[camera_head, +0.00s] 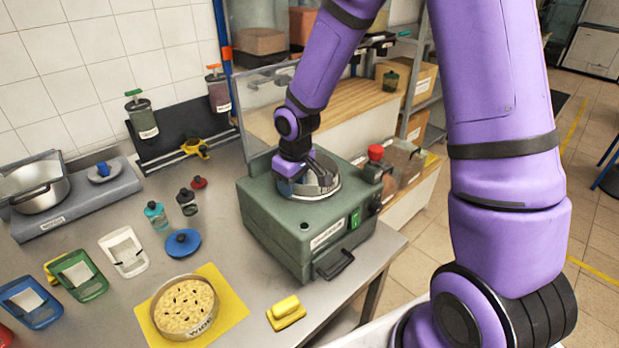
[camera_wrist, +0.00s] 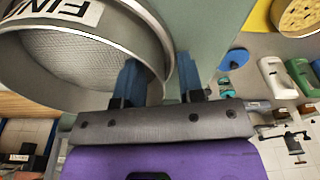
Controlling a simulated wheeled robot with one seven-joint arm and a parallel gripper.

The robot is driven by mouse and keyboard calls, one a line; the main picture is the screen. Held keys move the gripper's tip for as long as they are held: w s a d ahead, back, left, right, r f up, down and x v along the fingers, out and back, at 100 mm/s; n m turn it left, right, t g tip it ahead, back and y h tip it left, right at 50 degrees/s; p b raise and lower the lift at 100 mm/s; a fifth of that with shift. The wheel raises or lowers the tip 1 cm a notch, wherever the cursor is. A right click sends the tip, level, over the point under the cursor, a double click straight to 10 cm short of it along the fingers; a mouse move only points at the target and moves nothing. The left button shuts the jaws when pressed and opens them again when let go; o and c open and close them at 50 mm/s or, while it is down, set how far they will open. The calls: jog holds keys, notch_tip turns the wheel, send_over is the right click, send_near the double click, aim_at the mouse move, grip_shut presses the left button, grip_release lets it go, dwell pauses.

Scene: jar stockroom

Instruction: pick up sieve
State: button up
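A metal sieve (camera_head: 322,185) sits on top of the green-grey machine (camera_head: 300,222). In the wrist view the sieve (camera_wrist: 90,60) fills the upper left, with mesh inside and a label reading "FIN…". My gripper (camera_wrist: 160,80) is at the sieve's rim, with its two blue fingers apart. One finger is on the inner side of the wall and the other outside it, with a visible gap. In the head view my gripper (camera_head: 290,185) is at the sieve's left edge and its fingertips are hidden.
A second round sieve labelled "WIDE" (camera_head: 185,307) stands on a yellow mat (camera_head: 232,308). A yellow block (camera_head: 286,313), blue lid (camera_head: 183,243), small bottles (camera_head: 156,215) and several scoops (camera_head: 124,252) lie left of the machine. A red-capped jar (camera_head: 376,162) is close on the right.

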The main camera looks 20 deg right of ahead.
grip_shut()
jog(key=shift+r, duration=0.1)
